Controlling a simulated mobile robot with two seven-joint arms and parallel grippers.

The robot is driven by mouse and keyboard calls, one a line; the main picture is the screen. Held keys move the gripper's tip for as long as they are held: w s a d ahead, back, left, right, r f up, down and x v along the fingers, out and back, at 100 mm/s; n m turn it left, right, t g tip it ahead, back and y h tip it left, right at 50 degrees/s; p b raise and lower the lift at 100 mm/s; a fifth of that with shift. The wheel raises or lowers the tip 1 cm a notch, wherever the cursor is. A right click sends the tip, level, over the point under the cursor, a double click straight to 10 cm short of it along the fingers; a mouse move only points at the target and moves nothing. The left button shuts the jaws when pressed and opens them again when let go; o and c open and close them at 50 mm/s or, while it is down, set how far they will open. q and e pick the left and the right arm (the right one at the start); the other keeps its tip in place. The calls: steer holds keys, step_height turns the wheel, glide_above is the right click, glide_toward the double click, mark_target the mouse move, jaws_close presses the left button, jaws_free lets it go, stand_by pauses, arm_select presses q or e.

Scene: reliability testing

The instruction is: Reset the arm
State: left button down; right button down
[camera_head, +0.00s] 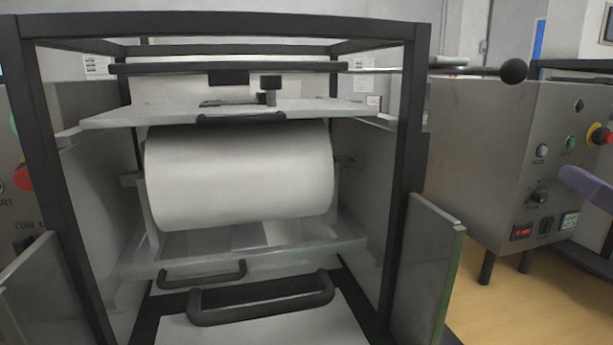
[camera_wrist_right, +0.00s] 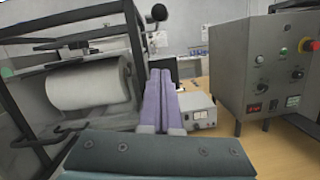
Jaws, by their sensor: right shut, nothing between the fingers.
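My right gripper (camera_head: 582,184) shows at the right edge of the head view as purple fingers in front of the control box. In the right wrist view its two purple fingers (camera_wrist_right: 160,100) lie side by side, shut and empty, pointing into the room. A lever with a black ball knob (camera_head: 513,70) sticks out to the right from the top of the machine frame. The knob also shows in the right wrist view (camera_wrist_right: 159,12), above the fingertips and apart from them. My left gripper is out of view.
A black-framed machine (camera_head: 408,150) holds a large white roller (camera_head: 240,172), with a black handle (camera_head: 262,303) in front. A metal control box (camera_head: 500,160) with buttons stands on the wooden table (camera_head: 500,300) at right. A small grey instrument (camera_wrist_right: 198,108) sits behind the fingers.

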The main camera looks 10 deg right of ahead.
steer(key=s+f+m+g+h+p, duration=0.15)
steer(key=f+m+g, duration=0.3)
steer(key=m, duration=0.65)
steer(key=s+f+m+g+h+p, duration=0.1)
steer(key=s+f+m+g+h, duration=0.25)
steer(key=m, duration=0.75)
steer(key=s+a+f+m+g+y+p, duration=0.1)
steer(key=s+a+f+m+g+y, duration=0.4)
steer(key=s+a+f+m+g, duration=0.45)
steer(key=w+a+p+v, duration=0.1)
steer(key=w+p+v, duration=0.1)
steer(key=p+v, duration=1)
steer(key=w+a+r+p+v, duration=0.1)
steer(key=w+p+v, duration=0.2)
steer(key=p+v, duration=1)
steer(key=w+a+r+p+v, duration=0.1)
steer(key=w+p+v, duration=0.1)
steer(key=p+v, duration=1.1)
steer(key=shift+w+r+t, duration=0.2)
steer(key=shift+r+t, duration=0.25)
steer(key=shift+r, duration=0.05)
steer(key=c, duration=1.6)
jaws_free()
